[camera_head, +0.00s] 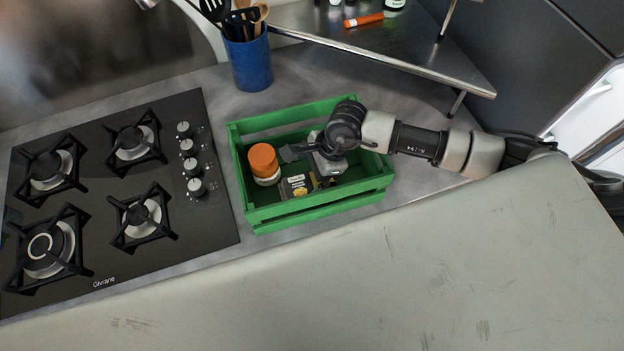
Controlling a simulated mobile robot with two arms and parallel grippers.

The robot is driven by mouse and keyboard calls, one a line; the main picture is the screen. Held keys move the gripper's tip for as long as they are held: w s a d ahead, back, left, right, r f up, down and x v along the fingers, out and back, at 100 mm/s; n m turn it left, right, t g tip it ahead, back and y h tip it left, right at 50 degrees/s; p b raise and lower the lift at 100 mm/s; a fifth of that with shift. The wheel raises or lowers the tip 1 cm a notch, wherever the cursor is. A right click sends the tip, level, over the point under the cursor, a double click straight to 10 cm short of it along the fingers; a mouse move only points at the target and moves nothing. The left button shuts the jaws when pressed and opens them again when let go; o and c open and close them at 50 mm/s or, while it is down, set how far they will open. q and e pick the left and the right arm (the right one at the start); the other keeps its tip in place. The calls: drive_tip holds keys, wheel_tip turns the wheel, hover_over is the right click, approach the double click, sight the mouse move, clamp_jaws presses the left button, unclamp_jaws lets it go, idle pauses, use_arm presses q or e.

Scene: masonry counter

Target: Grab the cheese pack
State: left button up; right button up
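A green crate (316,213) stands on the counter. In it lies a small dark pack with a yellow picture and a pale label, which looks like the cheese pack (298,187), near the crate's front wall. My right gripper (304,164) reaches into the crate from the right, just above and behind the pack. One dark finger sticks out to the left, spread away from the gripper body, so it looks open. The other finger is hard to make out. I cannot tell whether it touches the pack. My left gripper is not in view.
A jar with an orange lid (264,160) stands in the crate, left of the pack and close to the gripper. A black gas hob (115,190) lies left of the crate. A blue utensil holder (249,62) and a metal shelf (400,45) are behind. The pale front surface (400,270) is clear.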

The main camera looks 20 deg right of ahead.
sight(310, 179)
drive_tip(key=x, duration=0.3)
drive_tip(key=shift+s+d+f, duration=0.2)
drive_tip(key=shift+f, duration=0.3)
drive_tip(key=shift+w+a, duration=0.1)
drive_tip(key=shift+w, duration=0.1)
drive_tip(key=shift+c, duration=0.3)
drive_tip(key=shift+s+r, duration=0.1)
drive_tip(key=shift+s, duration=0.05)
drive_tip(key=shift+c, duration=1.4)
drive_tip(key=shift+s+r, duration=0.1)
drive_tip(key=shift+c, duration=2.3)
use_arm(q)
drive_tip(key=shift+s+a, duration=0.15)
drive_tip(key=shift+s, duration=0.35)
use_arm(e)
drive_tip(key=shift+w, duration=0.2)
drive_tip(key=shift+c, duration=0.5)
drive_tip(key=shift+r, duration=0.1)
